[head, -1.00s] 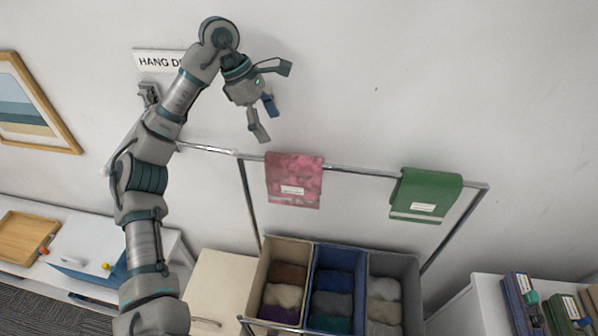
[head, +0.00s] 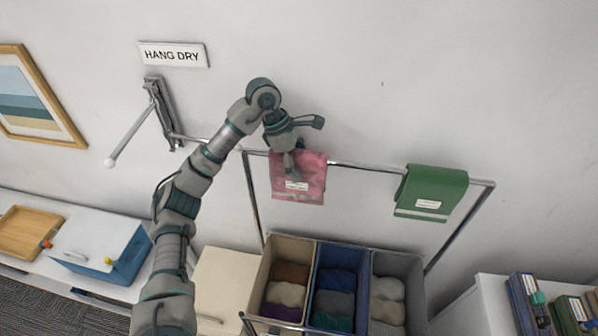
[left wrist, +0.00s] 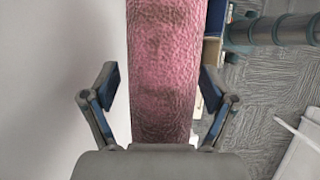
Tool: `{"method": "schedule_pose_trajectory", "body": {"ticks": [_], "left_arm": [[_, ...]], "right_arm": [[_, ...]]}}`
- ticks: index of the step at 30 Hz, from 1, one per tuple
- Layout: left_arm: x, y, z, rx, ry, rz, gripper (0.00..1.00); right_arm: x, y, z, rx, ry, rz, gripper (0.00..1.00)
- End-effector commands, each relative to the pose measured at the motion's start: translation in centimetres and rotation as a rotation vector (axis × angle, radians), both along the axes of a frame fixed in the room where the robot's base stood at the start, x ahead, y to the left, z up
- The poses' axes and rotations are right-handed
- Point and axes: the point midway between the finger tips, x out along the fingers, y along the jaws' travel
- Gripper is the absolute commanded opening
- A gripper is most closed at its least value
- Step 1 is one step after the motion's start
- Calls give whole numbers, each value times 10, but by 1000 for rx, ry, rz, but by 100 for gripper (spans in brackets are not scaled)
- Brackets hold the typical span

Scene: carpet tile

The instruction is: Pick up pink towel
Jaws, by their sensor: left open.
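The pink towel (head: 312,179) hangs folded over a metal rail in the head view, with a white label on its front. My left gripper (head: 291,160) is at the towel's upper left part and covers some of it. In the left wrist view the towel (left wrist: 162,70) runs between the two open fingers (left wrist: 158,92), with a gap on each side. The fingers do not touch it. My right gripper is in neither view.
A green towel (head: 431,190) hangs further right on the same rail (head: 365,168). Below stand bins of rolled cloths, including a blue bin (head: 340,255). A wall-mounted rack (head: 160,110) sits under the HANG DRY sign (head: 173,54).

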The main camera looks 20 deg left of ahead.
Motion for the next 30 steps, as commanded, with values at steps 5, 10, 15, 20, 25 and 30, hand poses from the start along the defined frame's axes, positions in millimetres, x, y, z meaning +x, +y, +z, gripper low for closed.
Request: {"method": "schedule_pose_trajectory", "body": {"ticks": [5,10,15,20,25,30], "left_arm": [[0,1,-2,-2,-1,0,85],[0,1,-2,-1,-1,0,85],[0,1,-3,-1,0,1,85],[0,1,-4,-1,0,0,58],[0,0,-3,-1,-1,0,29],[0,0,-3,-2,-1,0,29]], "right_arm": [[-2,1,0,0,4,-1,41],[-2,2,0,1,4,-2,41],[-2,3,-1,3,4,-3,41],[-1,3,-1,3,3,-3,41],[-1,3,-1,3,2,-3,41],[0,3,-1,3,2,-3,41]]}}
